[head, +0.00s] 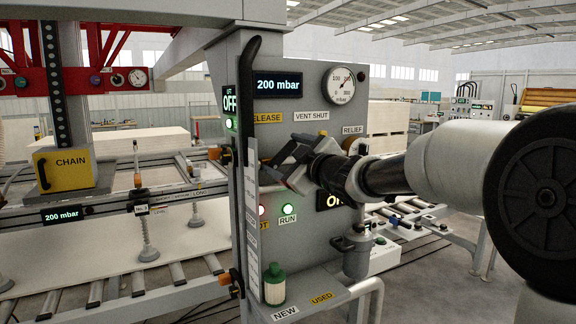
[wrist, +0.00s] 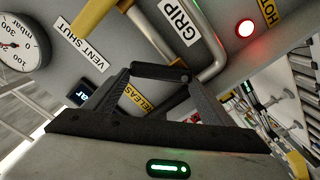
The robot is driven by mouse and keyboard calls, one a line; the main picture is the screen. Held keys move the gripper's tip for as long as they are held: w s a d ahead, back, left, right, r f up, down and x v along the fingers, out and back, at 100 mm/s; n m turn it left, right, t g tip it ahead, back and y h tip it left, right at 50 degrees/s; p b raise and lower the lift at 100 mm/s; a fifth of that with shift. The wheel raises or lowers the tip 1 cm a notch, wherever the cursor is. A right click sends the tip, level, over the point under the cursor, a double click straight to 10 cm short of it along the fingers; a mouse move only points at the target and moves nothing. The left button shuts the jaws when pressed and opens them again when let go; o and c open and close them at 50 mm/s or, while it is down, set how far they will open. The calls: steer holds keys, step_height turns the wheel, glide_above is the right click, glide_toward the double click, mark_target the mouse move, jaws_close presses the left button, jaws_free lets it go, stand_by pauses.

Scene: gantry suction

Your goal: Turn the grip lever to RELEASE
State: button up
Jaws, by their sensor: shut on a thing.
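The grey control cabinet (head: 325,115) stands in the middle of the head view. My gripper (head: 276,165) reaches its front face from the right, below the yellow RELEASE label (head: 267,118), which is partly covered. In the wrist view my gripper (wrist: 160,74) is shut on a short dark bar, the grip lever (wrist: 158,72). The white GRIP label (wrist: 178,20) is just beyond the lever. The yellow RELEASE label (wrist: 135,97) shows between my fingers, partly hidden. The lever's pivot is hidden, and its exact setting cannot be told.
A VENT SHUT label (head: 311,115) and a pressure gauge (head: 342,84) are above my gripper. A bent metal pipe (wrist: 212,45) and a lit red HOT lamp (wrist: 245,28) are close to the lever. A green bottle (head: 275,287) stands low on the cabinet.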

steer(key=shift+s+a+r+n+b, duration=0.1)
steer(key=shift+s+a+n+b, duration=0.3)
steer(key=shift+n+b, duration=0.95)
steer(key=shift+s+a+f+n+b, duration=0.15)
steer(key=shift+a+n+b, duration=0.4)
steer(key=shift+n, duration=1.35)
steer(key=shift+s+a+r+n+b, duration=0.15)
steer(key=shift+s+a+n+b, duration=0.2)
steer(key=shift+n+b, duration=1.05)
steer(key=shift+n, duration=0.35)
steer(key=o, duration=1.5)
steer(key=p+v, duration=0.2)
steer(key=v, duration=1.5)
steer(key=shift+s+d, duration=0.15)
steer(key=shift+d, duration=0.05)
